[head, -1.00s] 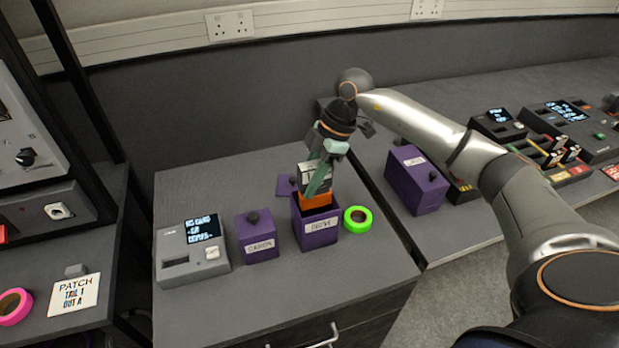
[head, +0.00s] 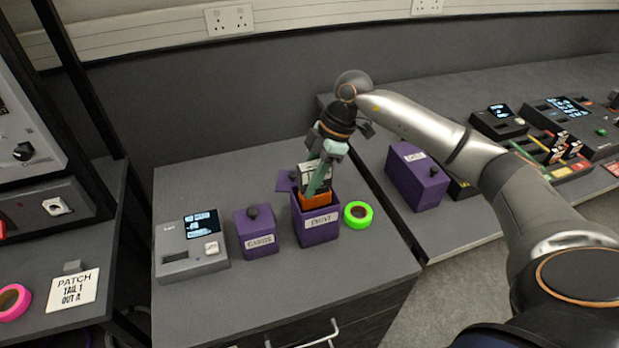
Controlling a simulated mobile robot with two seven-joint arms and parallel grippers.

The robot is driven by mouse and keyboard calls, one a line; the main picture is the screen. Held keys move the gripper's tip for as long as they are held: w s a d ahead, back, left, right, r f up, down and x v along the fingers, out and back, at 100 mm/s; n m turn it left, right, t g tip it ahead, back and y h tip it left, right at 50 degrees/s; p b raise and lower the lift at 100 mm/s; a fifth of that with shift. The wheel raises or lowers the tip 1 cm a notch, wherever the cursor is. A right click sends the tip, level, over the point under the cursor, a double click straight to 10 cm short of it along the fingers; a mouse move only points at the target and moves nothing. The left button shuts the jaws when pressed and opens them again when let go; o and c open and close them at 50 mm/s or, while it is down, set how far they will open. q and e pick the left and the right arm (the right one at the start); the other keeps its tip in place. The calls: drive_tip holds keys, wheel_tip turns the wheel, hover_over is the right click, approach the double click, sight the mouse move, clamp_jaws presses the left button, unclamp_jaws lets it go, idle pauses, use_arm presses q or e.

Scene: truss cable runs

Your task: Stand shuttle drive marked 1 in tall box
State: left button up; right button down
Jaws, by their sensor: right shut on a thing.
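The shuttle drive (head: 307,200) is an orange block with a white label on its upper part. It stands upright, with its lower end inside the open tall purple box (head: 317,233), which has a white label on its front. My right gripper (head: 316,180) is above the box, shut on the drive, with its green fingers reaching down along the drive. The number on the drive is too small to read. Its bottom end is hidden by the box wall. My left gripper is not in view.
A purple lid (head: 286,181) lies behind the box. A shorter lidded purple box (head: 257,232) stands to its left, then a grey device with a screen (head: 190,245). A green tape roll (head: 358,214) sits close on the right. Another purple box (head: 417,180) is further right.

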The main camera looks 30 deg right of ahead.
sight(309, 209)
drive_tip(key=shift+f+b, duration=2.15)
drive_tip(key=shift+f, duration=2.55)
drive_tip(key=shift+c, duration=2.4)
unclamp_jaws()
drive_tip(key=c, duration=0.3)
wheel_tip(309, 209, up, 8)
drive_tip(key=p, duration=0.7)
drive_tip(key=shift+f+p, duration=0.2)
drive_tip(key=shift+p, duration=0.2)
